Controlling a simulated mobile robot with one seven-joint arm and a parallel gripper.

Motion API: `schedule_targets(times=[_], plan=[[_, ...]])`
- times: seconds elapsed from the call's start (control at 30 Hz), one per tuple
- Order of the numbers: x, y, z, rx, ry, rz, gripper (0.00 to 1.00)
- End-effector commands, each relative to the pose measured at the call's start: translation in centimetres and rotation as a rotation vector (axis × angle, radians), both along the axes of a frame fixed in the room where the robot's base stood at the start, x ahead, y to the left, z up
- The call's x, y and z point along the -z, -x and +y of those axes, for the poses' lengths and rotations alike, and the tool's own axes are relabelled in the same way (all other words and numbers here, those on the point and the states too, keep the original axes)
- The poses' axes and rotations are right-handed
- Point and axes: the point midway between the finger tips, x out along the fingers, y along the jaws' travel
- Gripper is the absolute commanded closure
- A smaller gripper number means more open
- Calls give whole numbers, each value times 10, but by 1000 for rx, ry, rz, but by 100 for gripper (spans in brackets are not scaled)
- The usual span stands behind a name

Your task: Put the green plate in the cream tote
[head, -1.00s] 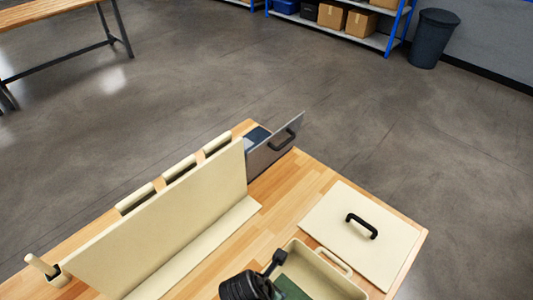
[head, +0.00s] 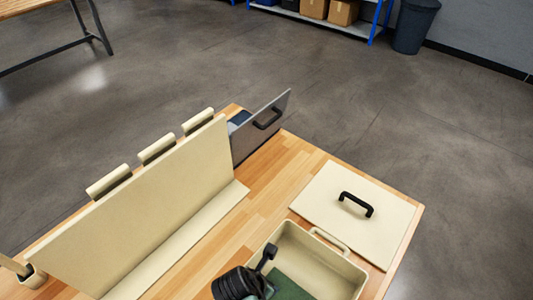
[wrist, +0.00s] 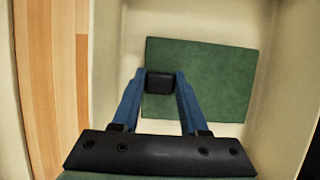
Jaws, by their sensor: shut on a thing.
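The cream tote (head: 347,272) stands open at the front right of the wooden table; it also shows in the wrist view (wrist: 106,50). The green plate (head: 290,287) is inside the tote's walls, partly hidden by my arm in the head view. In the wrist view the green plate (wrist: 215,80) looks flat, with a black block at its left part. My gripper (wrist: 160,80) has its two blue fingers closed on this block, inside the tote. I cannot tell whether the plate touches the tote's floor.
A cream lid (head: 318,203) with a black handle lies beside the tote. A tall cream panel (head: 140,215) stands to the left, with cream bins behind it. A grey panel with a black handle (head: 262,125) stands at the table's far corner. Bare wood lies between panel and tote.

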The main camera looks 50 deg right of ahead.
Motion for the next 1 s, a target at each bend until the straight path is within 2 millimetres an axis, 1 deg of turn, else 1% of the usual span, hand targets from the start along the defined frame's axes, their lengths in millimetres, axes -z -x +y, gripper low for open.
schedule_targets(times=[0.03, 0.13, 0.57, 0.97, 1.0], plan=[[4, -1, -1, 0, 3, -2, 100], [6, -2, -1, 0, 4, -3, 100], [7, -1, -1, 0, 4, -3, 100], [14, -1, -1, 0, 3, -2, 100], [14, -1, -1, 0, 3, -3, 51]])
